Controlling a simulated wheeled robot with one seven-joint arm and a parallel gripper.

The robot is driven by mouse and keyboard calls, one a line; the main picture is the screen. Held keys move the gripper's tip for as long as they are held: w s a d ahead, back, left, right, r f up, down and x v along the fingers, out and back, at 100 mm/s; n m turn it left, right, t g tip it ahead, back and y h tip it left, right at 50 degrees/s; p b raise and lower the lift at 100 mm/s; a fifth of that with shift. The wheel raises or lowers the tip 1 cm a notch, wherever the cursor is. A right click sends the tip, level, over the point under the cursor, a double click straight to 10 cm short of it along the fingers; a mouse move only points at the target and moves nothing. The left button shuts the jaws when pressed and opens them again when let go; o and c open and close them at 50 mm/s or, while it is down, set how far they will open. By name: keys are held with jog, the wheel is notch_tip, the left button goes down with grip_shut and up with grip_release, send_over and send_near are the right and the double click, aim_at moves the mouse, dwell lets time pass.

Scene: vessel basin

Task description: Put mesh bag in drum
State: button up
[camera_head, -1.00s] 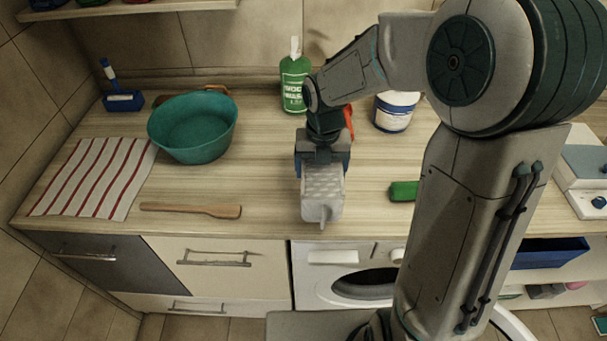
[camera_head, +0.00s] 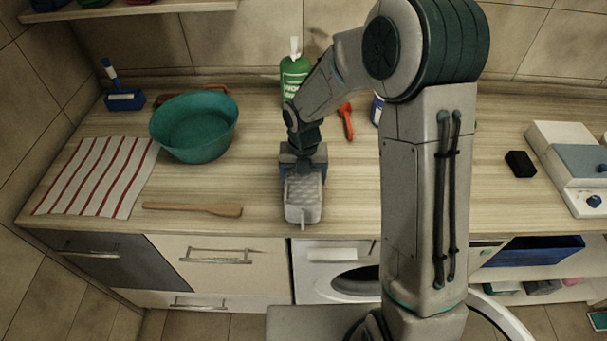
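A pale mesh bag (camera_head: 303,198) hangs from my gripper (camera_head: 303,168) at the counter's front edge, above the washing machine. The gripper looks shut on the bag's upper end; the fingertips are partly hidden by the bag. The drum opening (camera_head: 357,281) shows as a dark round hole in the white washing machine (camera_head: 312,272) under the counter, partly hidden behind my arm. The washer's round door (camera_head: 507,318) stands swung open at the lower right, also partly behind my arm.
A blue bin (camera_head: 535,253) sits on the shelf at right.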

jog(key=shift+f, duration=0.1)
jog(key=shift+f, duration=0.15)
jog(key=o, duration=1)
jog(key=shift+o, duration=0.2)
jog(key=shift+r, duration=0.2)
